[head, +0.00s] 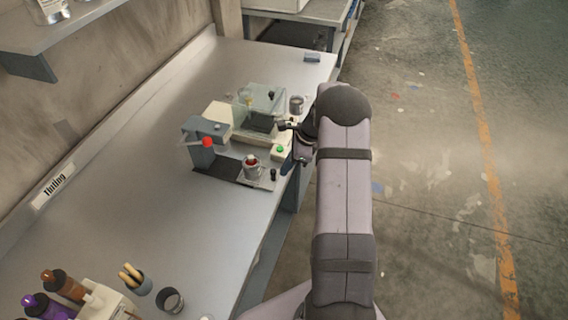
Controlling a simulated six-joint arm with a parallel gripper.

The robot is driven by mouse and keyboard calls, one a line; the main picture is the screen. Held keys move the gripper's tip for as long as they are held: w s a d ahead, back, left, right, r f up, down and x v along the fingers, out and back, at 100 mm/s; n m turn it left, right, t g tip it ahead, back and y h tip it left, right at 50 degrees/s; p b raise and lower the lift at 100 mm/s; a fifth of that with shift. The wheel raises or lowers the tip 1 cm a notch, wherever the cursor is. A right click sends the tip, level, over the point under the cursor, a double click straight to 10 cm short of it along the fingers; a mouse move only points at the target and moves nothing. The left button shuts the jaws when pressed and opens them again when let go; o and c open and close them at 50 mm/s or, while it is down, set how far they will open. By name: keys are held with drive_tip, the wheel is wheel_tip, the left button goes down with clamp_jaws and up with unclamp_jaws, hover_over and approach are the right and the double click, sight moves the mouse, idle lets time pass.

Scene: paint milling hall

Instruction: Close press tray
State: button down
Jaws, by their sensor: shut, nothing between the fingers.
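A small beige machine with a clear cover (262,98) stands on the grey bench; I take it for the press. A dark, flat tray-like part (260,123) shows low at its front, under the clear cover. I cannot tell how far this part sticks out. My gripper (283,125) is shut and empty, just right of the dark part and close to it. Whether it touches is too small to tell. My arm comes in from the lower right and hides some of the bench edge.
A grey stand with a red knob (207,142) and a cup with red contents (252,168) stand nearer. A green button (279,149) is by the bench edge. A grey can (296,104) stands behind my gripper. Bottles (64,284) fill the near left; the bench middle is clear.

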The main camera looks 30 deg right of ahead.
sight(255, 159)
drive_tip(key=shift+w+a, duration=0.15)
drive_tip(key=shift+a, duration=0.1)
drive_tip(key=w+a, duration=0.7)
drive_tip(key=shift+f, duration=0.1)
drive_tip(key=shift+w+a+r, duration=0.2)
drive_tip(key=shift+w+a, duration=0.1)
drive_tip(key=shift+w, duration=0.1)
